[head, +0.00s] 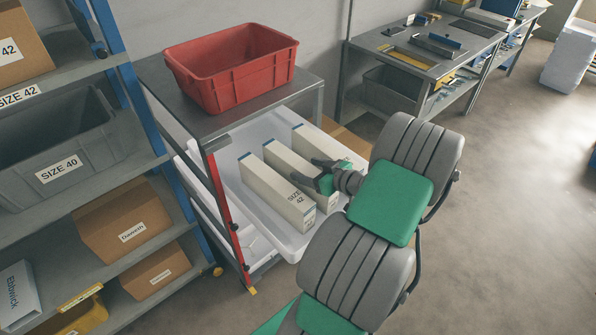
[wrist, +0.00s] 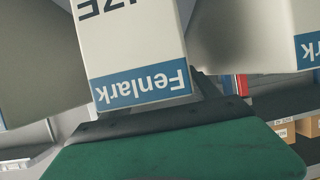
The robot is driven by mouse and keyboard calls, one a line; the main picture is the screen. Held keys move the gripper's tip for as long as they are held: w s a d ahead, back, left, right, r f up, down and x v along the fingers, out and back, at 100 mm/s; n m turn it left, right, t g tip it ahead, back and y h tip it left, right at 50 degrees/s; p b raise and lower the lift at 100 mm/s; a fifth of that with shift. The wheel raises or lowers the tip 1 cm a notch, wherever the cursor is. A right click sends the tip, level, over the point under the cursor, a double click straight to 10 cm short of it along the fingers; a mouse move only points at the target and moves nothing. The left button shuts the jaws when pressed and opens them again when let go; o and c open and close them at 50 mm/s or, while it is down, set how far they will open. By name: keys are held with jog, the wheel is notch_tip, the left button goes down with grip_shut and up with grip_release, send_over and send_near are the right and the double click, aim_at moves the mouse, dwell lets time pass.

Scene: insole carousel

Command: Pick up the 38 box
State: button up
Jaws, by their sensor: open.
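Three long white boxes lie side by side in a white tray (head: 286,246). The left box (head: 270,185) reads "SIZE 42". The middle box (head: 292,165) and right box (head: 320,145) show no readable size; the number 38 is not visible. My gripper (head: 322,176) is open at the near end of the middle box, with its fingers close around it; contact cannot be told. In the wrist view a white box end (wrist: 140,85) with an upside-down blue "Fenlark" band fills the middle, its size number cut off.
A red crate (head: 231,83) stands on the grey shelf top (head: 196,115) above the tray's back left. A red upright (head: 222,205) rises by the tray's left side. Another white box (wrist: 305,35) stands close at right in the wrist view. Open floor lies at right.

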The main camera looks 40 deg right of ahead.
jog(key=shift+w+f, duration=0.15)
jog(key=shift+w, duration=0.25)
jog(key=shift+c, duration=0.5)
grip_shut()
